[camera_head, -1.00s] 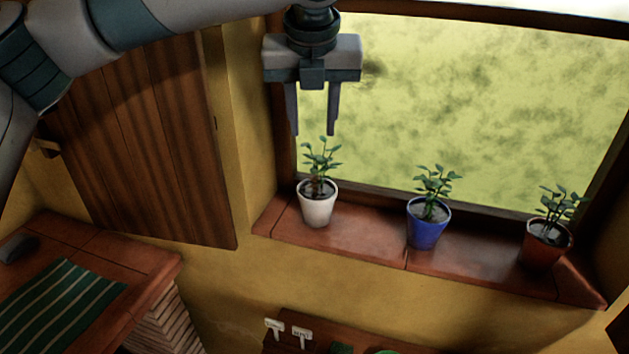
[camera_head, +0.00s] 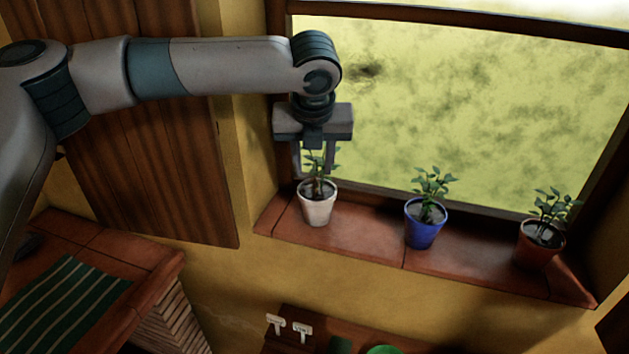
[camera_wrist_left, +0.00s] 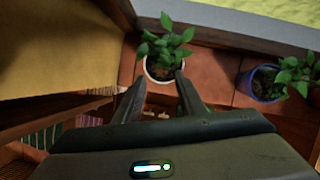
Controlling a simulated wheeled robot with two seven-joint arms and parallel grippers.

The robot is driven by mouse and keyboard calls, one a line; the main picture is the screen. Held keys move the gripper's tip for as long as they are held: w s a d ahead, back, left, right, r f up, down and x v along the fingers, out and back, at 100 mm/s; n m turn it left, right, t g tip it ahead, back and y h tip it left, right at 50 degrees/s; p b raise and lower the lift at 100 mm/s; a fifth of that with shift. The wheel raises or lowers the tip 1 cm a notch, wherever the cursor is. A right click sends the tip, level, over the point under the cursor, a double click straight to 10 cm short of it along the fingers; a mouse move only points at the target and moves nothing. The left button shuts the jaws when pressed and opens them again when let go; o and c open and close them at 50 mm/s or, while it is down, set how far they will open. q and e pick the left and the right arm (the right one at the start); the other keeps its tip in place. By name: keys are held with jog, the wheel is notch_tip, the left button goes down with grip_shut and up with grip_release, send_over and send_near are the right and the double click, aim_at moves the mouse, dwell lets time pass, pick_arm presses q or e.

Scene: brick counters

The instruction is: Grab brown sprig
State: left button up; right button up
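The sprig in the brown terracotta pot (camera_head: 536,255) has dark green leaves (camera_head: 552,205) and stands upright at the right end of the window sill. My left gripper (camera_head: 316,174) is far to its left, pointing down over the plant in the white pot (camera_head: 317,211). Its fingers are open, one on each side of that plant's leaves in the head view. In the left wrist view the open fingers (camera_wrist_left: 160,76) reach toward the same white-potted plant (camera_wrist_left: 165,42), and nothing is seen clamped. The brown pot is not in the left wrist view. My right gripper is not in view.
A blue pot with a plant (camera_head: 425,225) stands between the white and brown pots on the tiled sill (camera_head: 365,238). The window (camera_head: 480,100) is behind. A wooden shutter (camera_head: 150,170) is at the left. Sill tiles between the pots are clear.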

aim_at(314, 176)
pick_arm(q)
jog(key=shift+w+f, duration=0.25)
jog(key=shift+f, duration=0.35)
jog(key=shift+w+f+p, duration=0.15)
jog(key=shift+f+p, duration=0.15)
jog(key=shift+p, duration=0.2)
jog(key=p+x, duration=0.2)
jog(key=x, duration=0.2)
jog(key=shift+w+d+r, duration=0.1)
jog(key=shift+d, duration=0.05)
jog(key=shift+w+f, duration=0.1)
jog(key=shift+f, duration=0.2)
jog(key=shift+c, duration=0.6)
grip_shut()
